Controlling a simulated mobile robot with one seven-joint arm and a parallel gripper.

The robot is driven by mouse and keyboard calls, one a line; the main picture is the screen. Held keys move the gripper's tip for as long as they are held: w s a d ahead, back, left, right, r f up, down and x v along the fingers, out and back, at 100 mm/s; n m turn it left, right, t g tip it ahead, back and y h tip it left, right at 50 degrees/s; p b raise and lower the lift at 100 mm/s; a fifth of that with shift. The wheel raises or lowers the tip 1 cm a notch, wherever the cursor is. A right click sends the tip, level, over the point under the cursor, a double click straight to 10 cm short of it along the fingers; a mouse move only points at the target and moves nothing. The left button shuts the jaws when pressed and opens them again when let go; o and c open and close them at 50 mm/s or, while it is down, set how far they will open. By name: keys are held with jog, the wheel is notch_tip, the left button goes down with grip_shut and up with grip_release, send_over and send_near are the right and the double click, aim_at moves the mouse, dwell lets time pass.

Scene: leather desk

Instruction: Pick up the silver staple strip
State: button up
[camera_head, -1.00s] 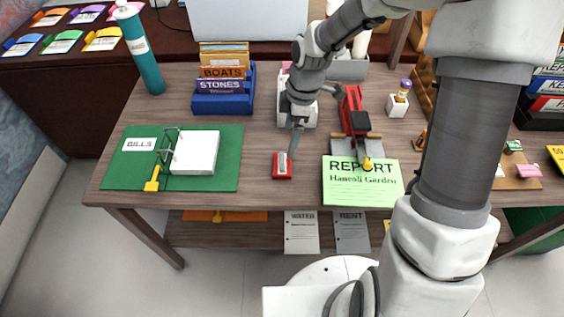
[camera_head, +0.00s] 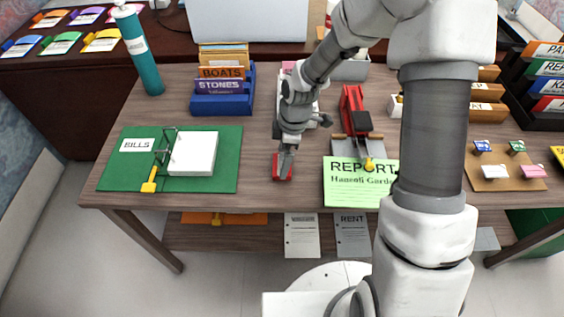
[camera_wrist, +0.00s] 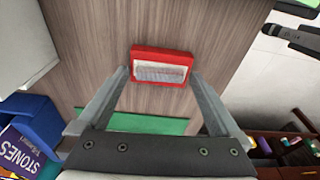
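The silver staple strip (camera_wrist: 160,73) lies in a small red holder (camera_wrist: 161,54) on the wooden desk. In the head view the red holder (camera_head: 276,167) is near the desk's front middle, and my gripper covers most of it, so the strip is hidden there. My gripper (camera_wrist: 161,82) is open in the wrist view, its two fingers apart and pointing at the holder, with the strip between their lines. Nothing is held. In the head view my gripper (camera_head: 284,172) is over the holder; I cannot tell the exact gap.
A green binder (camera_head: 222,172) with white paper lies left of the holder. A red stapler (camera_head: 352,112) stands at right, behind a green REPORT sheet (camera_head: 361,190). A blue file box (camera_head: 222,103) is behind. Bare desk surrounds the holder.

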jog(key=c, duration=1.2)
jog(key=shift+r, duration=0.45)
jog(key=r, duration=0.2)
jog(key=r+p, duration=0.1)
jog(key=shift+d+r, duration=0.3)
jog(key=shift+r, duration=0.1)
jog(key=s+d+r+p, duration=0.1)
jog(key=s+d+r, duration=0.15)
jog(key=d, duration=0.25)
jog(key=s+d+r+p, duration=0.1)
jog(key=d+r, duration=0.3)
jog(key=d, duration=0.1)
jog(key=shift+m, duration=0.3)
jog(key=w+d, duration=0.1)
jog(key=d, duration=0.2)
jog(key=w+d, duration=0.1)
jog(key=d, duration=0.3)
jog(key=w+d, duration=0.2)
jog(key=d, duration=0.2)
jog(key=shift+f+b, duration=0.35)
